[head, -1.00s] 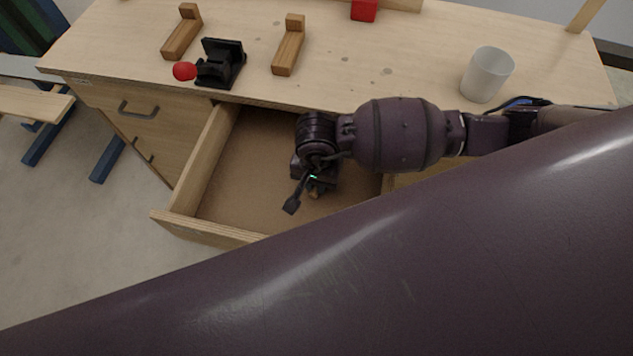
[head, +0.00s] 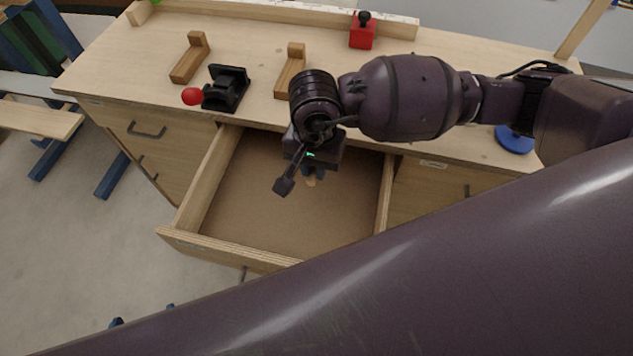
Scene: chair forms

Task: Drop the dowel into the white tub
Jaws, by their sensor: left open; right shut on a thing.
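My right gripper (head: 313,174) hangs above the open drawer, pointing down. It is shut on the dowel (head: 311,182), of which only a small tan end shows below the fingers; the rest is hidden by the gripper. The white tub is not visible now; my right arm covers the part of the bench where it stood in the earlier frame. My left gripper is not in view.
The open drawer (head: 228,220) looks otherwise empty. On the bench (head: 255,48) are two wooden brackets (head: 190,60) (head: 291,72), a black holder (head: 226,90) with a red knob, a red block (head: 362,36) and a blue disc (head: 515,139).

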